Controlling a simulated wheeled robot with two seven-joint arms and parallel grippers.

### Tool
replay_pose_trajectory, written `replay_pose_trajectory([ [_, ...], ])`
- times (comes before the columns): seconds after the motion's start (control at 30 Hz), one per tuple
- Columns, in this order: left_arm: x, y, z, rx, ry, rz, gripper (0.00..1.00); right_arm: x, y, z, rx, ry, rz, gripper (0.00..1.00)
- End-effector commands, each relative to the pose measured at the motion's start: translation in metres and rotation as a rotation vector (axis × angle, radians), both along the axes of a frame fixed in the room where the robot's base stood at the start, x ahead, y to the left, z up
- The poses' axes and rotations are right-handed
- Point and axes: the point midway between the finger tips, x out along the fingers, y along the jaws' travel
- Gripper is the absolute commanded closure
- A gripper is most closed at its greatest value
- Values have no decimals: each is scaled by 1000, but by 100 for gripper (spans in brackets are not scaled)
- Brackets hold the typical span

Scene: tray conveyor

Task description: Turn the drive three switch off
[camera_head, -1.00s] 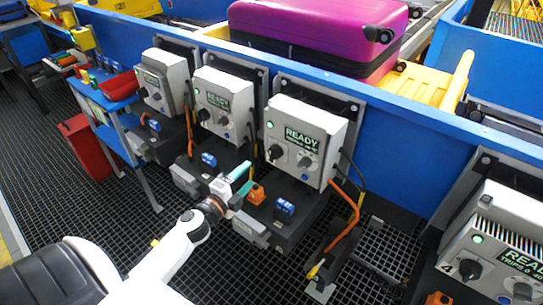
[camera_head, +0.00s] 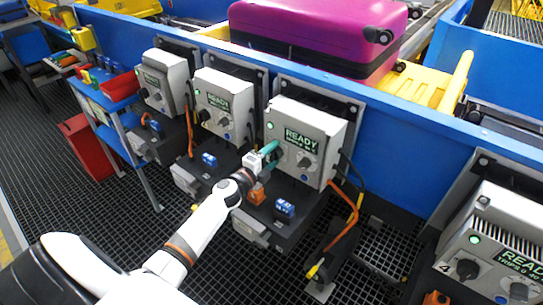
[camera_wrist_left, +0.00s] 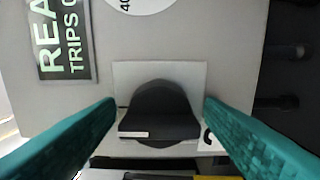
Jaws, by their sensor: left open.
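The third drive box (camera_head: 322,124) from the left is a light grey cabinet with a lit green lamp and a READY display (camera_head: 301,140). My left gripper (camera_head: 269,150) is open at the lower left of its front and hides the left knob in the head view. In the left wrist view the black switch knob (camera_wrist_left: 158,108) sits on a pale plate between the two open teal fingers (camera_wrist_left: 160,125). The fingers appear apart from the knob. A short white mark shows on its lower left edge. My right gripper is not in view.
Similar drive boxes stand to the left (camera_head: 224,104) and right (camera_head: 496,245), the right one marked 4. Orange and black cables (camera_head: 352,200) hang beside the third box. A blue conveyor wall (camera_head: 400,150) runs behind, with a magenta suitcase (camera_head: 310,30) above.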

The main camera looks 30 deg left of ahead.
Motion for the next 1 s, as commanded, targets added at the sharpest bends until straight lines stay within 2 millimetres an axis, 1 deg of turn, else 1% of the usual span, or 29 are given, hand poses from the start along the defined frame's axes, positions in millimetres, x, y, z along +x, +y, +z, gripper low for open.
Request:
replay_pose_trajectory([
  [0.23, 0, 0, 0, 0, 0, 0, 37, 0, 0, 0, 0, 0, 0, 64],
  [0.47, 0, 0, 0, -1, 0, 0, 75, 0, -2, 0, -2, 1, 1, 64],
  [0.5, 0, 0, 0, -1, 0, 0, 82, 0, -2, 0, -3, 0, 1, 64],
  [0.77, 0, 0, 0, -25, 3, 0, 82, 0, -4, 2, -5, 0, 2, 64],
  [1.0, 0, 0, 1, -140, 13, 0, 82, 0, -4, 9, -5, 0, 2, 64],
])
